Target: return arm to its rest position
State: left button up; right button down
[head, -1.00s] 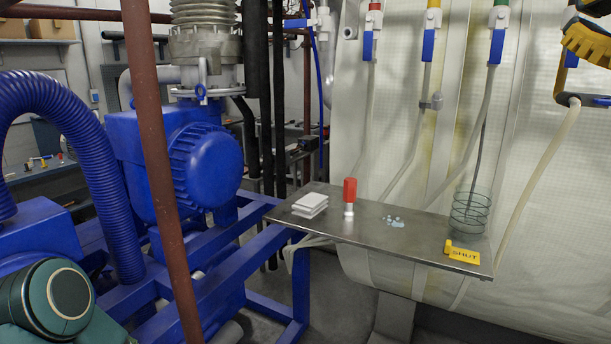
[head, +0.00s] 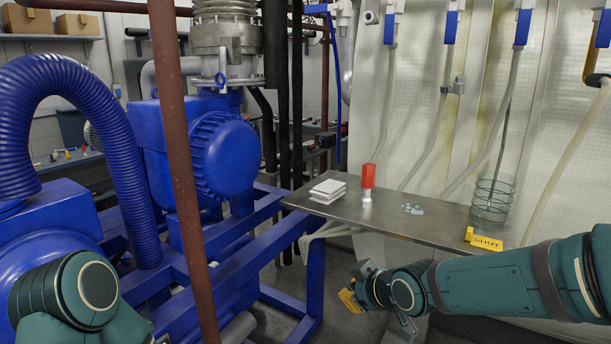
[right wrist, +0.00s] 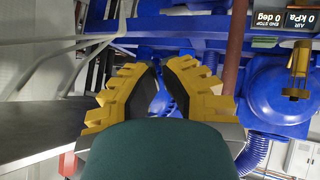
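My right arm (head: 510,278) reaches in from the right in the head view, below and in front of the metal shelf. Its yellow-tipped gripper (head: 350,298) hangs over the floor, clear of the shelf's front edge. In the right wrist view the two yellow fingers (right wrist: 160,75) stand apart with nothing between them. My left arm (head: 85,290) is folded at the lower left of the head view; its gripper does not show.
A brown pipe (head: 180,190) and blue pump frame (head: 285,300) stand left.

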jog(key=s+f+m+g+b, duration=0.1)
jog(key=s+f+m+g, duration=0.1)
jog(key=f, duration=0.7)
jog(key=s+f+m+g, duration=0.1)
jog(key=s+f+m, duration=0.2)
jog(key=f, duration=0.7)
jog(key=s+f+m+g+b, duration=0.1)
jog(key=s+f+m+g, duration=0.3)
jog(key=s+f, duration=1)
notch_tip(320, 180, down, 3)
jog(key=m, duration=0.3)
jog(key=shift+s+d+f+h+b, duration=0.2)
jog(key=shift+h+b, duration=0.1)
jog(key=shift+h, duration=0.1)
